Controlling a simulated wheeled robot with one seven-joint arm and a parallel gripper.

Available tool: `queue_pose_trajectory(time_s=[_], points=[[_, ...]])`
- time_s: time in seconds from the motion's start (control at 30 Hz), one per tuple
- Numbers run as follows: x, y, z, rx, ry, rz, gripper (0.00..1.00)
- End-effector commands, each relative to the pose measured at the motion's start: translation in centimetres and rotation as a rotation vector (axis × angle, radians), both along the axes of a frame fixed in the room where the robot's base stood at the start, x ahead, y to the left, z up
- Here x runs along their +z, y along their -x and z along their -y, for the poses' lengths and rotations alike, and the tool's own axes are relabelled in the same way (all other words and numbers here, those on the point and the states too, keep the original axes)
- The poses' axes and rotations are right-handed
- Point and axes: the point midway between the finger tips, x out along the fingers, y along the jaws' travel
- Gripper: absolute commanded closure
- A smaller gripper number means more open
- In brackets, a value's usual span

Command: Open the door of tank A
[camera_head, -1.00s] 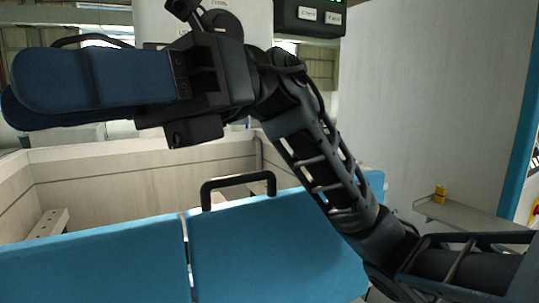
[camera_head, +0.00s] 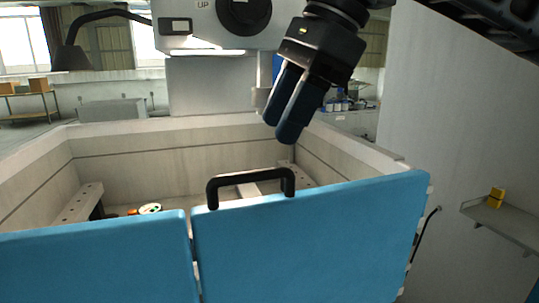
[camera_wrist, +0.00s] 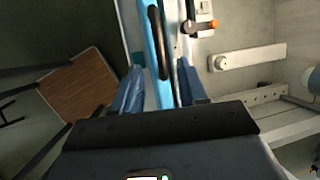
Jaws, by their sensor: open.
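The tank's blue front has a right door panel (camera_head: 310,240) with a black bar handle (camera_head: 250,178) on its top edge, and a left panel (camera_head: 95,260) beside a narrow gap. No label A is readable. The right panel stands upright. My gripper (camera_head: 278,128) is open and empty, pointing down above the tank, higher than the handle and slightly right of it. In the wrist view, the blue panel edge (camera_wrist: 158,15) and black handle (camera_wrist: 158,42) appear ahead between the two blue fingers, apart from them.
The grey tank interior (camera_head: 165,160) holds a pale slotted rail (camera_head: 78,203) at left and a small round part (camera_head: 150,208). A machine head (camera_head: 220,22) hangs above. A wall shelf with a yellow block (camera_head: 496,197) is at right.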

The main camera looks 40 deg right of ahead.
Motion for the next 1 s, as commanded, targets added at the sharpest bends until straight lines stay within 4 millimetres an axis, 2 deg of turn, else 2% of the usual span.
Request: queue_pose_trajectory(time_s=[0.3,0.5,0.83,1.0], points=[[-4.2,-1.3,-1.6,0.004,-0.004,-0.003,0.58],[-6.0,-1.9,-2.2,0.003,-0.005,-0.001,0.58],[-6.4,-2.0,-2.3,0.002,-0.004,0.0,0.58],[-6.4,-2.0,-2.3,0.003,-0.005,0.0,0.73]])
